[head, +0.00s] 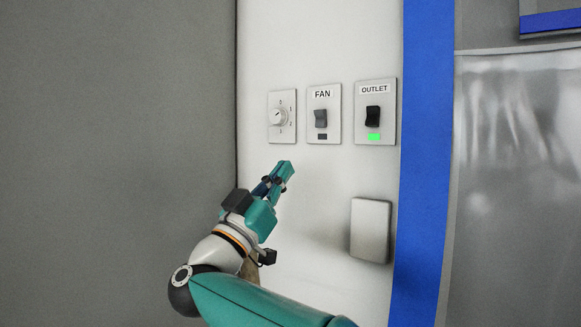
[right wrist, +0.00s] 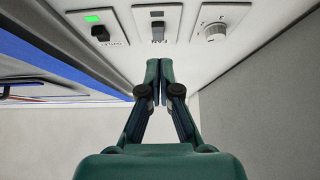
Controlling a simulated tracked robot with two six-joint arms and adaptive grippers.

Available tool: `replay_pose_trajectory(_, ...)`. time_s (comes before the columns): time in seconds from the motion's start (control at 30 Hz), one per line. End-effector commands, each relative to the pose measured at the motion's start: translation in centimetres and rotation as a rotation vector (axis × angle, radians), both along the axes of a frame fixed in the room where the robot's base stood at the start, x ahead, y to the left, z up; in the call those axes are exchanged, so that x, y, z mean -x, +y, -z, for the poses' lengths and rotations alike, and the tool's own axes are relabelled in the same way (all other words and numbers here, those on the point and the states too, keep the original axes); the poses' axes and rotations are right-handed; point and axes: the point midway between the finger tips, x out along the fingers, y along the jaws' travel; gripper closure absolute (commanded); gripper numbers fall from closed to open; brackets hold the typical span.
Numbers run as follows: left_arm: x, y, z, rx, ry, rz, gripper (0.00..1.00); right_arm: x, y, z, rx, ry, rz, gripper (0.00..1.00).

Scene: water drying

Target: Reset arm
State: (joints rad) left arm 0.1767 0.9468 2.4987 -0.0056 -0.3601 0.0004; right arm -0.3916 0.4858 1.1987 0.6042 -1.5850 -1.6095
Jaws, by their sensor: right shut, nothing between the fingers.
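My right gripper (head: 284,170) is teal and shut with nothing between its fingers. In the head view it points up and right, just below the row of wall controls and apart from them. The right wrist view also shows the gripper (right wrist: 159,68) with its fingertips together. My left gripper is not in view.
On the white panel (head: 320,200) are a dial (head: 281,116), a grey FAN switch (head: 321,117) with a dark indicator, and a black OUTLET switch (head: 373,116) with a lit green indicator. A blank box (head: 370,231) sticks out below them. A blue strip (head: 426,160) edges the panel.

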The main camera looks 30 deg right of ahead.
Motion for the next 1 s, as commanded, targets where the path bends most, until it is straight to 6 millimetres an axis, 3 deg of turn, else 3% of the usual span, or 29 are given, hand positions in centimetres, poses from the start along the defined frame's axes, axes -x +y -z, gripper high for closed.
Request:
replay_pose_trajectory(0.1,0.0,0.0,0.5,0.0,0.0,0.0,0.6,0.2,0.5,0.8,0.0,0.0,0.0,1.0)
replay_pose_trajectory(0.43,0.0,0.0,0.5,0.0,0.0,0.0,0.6,0.3,0.6,0.9,0.0,0.0,0.0,1.0)
replay_pose_trajectory(0.77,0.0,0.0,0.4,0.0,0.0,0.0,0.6,0.1,-0.2,1.2,0.0,0.006,0.016,1.0)
replay_pose_trajectory(0.87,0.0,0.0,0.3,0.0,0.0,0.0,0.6,-1.1,-1.7,2.8,0.009,0.044,0.053,1.0)
replay_pose_trajectory(0.97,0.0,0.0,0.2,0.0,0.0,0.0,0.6,-3.6,-3.1,6.7,0.034,0.133,0.09,1.0)
replay_pose_trajectory(1.0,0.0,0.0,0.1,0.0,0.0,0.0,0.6,-4.8,-3.5,8.8,0.053,0.185,0.098,1.0)
